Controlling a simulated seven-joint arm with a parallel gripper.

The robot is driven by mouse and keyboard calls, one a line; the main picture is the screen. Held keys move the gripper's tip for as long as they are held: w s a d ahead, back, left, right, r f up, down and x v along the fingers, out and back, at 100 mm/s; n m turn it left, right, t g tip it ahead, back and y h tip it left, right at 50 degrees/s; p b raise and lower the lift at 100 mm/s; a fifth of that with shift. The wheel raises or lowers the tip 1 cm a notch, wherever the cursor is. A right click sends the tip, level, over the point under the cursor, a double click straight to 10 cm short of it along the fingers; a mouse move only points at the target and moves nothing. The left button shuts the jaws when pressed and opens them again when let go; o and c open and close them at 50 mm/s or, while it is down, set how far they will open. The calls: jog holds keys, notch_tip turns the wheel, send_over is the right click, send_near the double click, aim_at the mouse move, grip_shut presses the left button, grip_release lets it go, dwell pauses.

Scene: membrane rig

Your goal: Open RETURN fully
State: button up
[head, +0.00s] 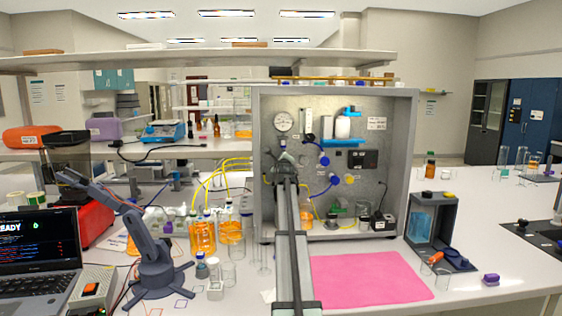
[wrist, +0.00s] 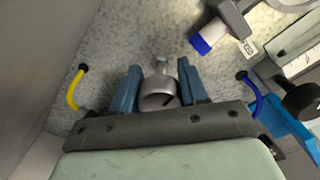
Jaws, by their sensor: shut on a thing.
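In the head view my gripper (head: 284,158) reaches up to the left part of the rig's grey panel (head: 300,180), just below a round gauge (head: 283,122). In the wrist view the two blue fingers of my gripper (wrist: 160,70) stand on either side of a grey round knob (wrist: 157,95) and are shut on it. The knob has a dark mark on its face, and a narrower stem shows behind it. In the head view the knob is mostly hidden by my arm. I cannot read a RETURN label in either view.
A blue-ended fitting (wrist: 203,43) sits right of the fingers, with a yellow tube (wrist: 75,90) at left and a blue tube (wrist: 256,98) at right. Orange bottles (head: 202,236) stand left of the rig. A pink mat (head: 370,278) lies in front.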

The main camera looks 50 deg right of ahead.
jog(key=shift+n, duration=0.9)
jog(key=o, duration=1)
jog(key=shift+o, duration=0.2)
jog(key=shift+s, duration=0.1)
jog(key=v, duration=1.3)
jog(key=shift+s+a, duration=0.2)
jog(key=shift+a, duration=0.05)
